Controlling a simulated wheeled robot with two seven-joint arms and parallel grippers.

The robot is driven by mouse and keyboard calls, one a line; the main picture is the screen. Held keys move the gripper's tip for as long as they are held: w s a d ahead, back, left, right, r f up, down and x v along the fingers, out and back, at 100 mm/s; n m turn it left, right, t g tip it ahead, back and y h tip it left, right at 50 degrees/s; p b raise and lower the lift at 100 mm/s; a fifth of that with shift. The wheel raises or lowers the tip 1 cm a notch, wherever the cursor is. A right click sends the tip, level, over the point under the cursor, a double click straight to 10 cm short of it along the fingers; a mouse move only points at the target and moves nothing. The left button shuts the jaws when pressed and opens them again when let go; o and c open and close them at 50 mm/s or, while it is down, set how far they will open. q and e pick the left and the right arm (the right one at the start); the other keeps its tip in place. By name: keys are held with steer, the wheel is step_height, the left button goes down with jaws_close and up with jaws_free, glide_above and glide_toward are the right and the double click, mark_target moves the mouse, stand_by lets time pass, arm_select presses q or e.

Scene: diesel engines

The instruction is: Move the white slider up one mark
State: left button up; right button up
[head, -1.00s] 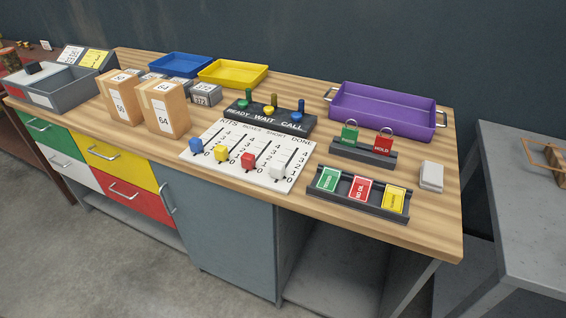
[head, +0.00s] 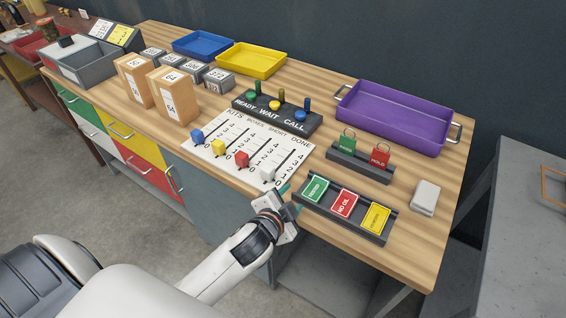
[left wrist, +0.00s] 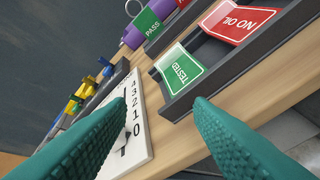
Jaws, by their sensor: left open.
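The white slider (head: 267,173) is a small white block at the near end of the rightmost column, under DONE, on the white board (head: 240,178). It stands about level with the 0 mark. My left gripper (head: 290,198) is open and empty, just right of and nearer than the white slider, close to the board's near right corner. In the left wrist view its teal fingers (left wrist: 163,90) are spread, with the board's number column (left wrist: 137,110) beside the left one. My right gripper is not in view.
Blue (head: 197,136), yellow (head: 218,147) and red (head: 242,159) sliders stand left of the white one. A dark card rack (head: 388,236) lies close right of my gripper. A dark block with coloured knobs (head: 310,125) stands behind the board.

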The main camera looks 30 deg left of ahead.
arm_select(q)
steer(key=w+r+m+t, duration=0.1)
steer(key=r, duration=0.1)
steer(key=w+d+r+m+t+h, duration=0.1)
steer(key=w+r, duration=0.1)
steer(key=w+d+r+m+t, duration=0.1)
steer(key=r+m, duration=0.1)
steer(key=shift+w+d+r+h, duration=0.1)
steer(key=shift+w+h, duration=0.2)
steer(key=shift+h, duration=0.1)
steer(key=w+d+r+m+g+h, duration=0.2)
steer(key=d+r+m+h, duration=1.1)
steer(key=m, duration=0.8)
steer(key=m+g+y+p, duration=0.1)
steer(key=m+g+y, duration=1.3)
steer(key=m, duration=0.7)
glide_above(267, 168)
step_height(267, 168, down, 9)
step_height(267, 168, down, 12)
steer(key=shift+w+p, duration=0.1)
steer(key=shift+p, duration=1.1)
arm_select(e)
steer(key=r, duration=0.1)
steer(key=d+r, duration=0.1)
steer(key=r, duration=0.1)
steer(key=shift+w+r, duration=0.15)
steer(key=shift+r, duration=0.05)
